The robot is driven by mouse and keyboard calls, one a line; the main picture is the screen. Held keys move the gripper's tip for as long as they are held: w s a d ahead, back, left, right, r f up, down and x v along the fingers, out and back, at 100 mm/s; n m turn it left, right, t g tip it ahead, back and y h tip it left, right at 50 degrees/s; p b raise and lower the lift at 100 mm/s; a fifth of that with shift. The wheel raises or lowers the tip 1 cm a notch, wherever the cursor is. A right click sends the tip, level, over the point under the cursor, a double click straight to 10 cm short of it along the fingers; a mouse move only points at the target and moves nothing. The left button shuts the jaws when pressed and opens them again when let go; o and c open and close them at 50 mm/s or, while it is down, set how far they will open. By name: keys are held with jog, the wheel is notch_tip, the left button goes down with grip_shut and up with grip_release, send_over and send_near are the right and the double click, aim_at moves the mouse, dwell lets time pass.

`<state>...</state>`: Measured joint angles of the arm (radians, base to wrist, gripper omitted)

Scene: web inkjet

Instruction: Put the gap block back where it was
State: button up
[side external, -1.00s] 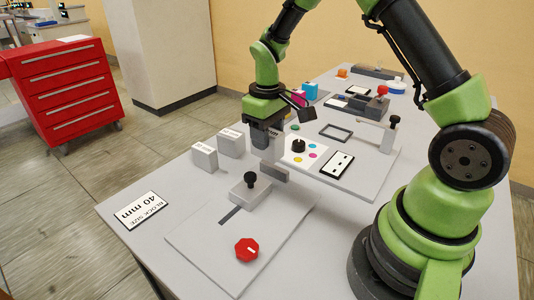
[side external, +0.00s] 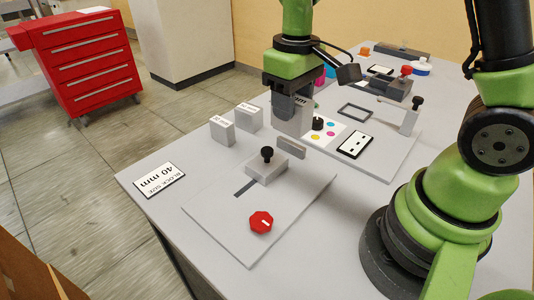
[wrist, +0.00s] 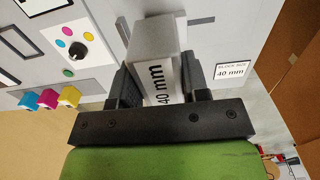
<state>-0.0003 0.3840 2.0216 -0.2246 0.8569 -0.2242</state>
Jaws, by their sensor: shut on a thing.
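The gap block (side external: 294,120) is a light grey upright block. In the wrist view the block (wrist: 156,48) shows a "40 mm" label. My gripper (side external: 290,105) points down and is shut on it, with a dark finger on each side (wrist: 155,85). In the side view the block is behind a thin upright grey plate (side external: 291,148). I cannot tell whether its bottom touches the table. Two other labelled grey blocks stand on the table to the left, one nearer (side external: 222,131) and one farther (side external: 249,117). A "BLOCK SIZE 40 mm" card (side external: 160,180) lies near the left table edge.
A sliding block with a black knob (side external: 267,165) and a red knob (side external: 261,222) sit on the front panel (side external: 215,212). A panel with a black dial (side external: 318,124) and coloured dots is just right of the held block. Bare table surrounds the card.

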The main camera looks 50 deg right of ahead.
jog(key=w+d+f, duration=0.4)
jog(key=w+d, duration=0.1)
jog(key=shift+d, duration=0.25)
jog(key=shift+w, duration=0.1)
notch_tip(320, 180, down, 10)
jog(key=shift+r, duration=0.2)
jog(key=o, duration=1.1)
jog(key=shift+c, duration=0.2)
jog(key=shift+f, duration=0.1)
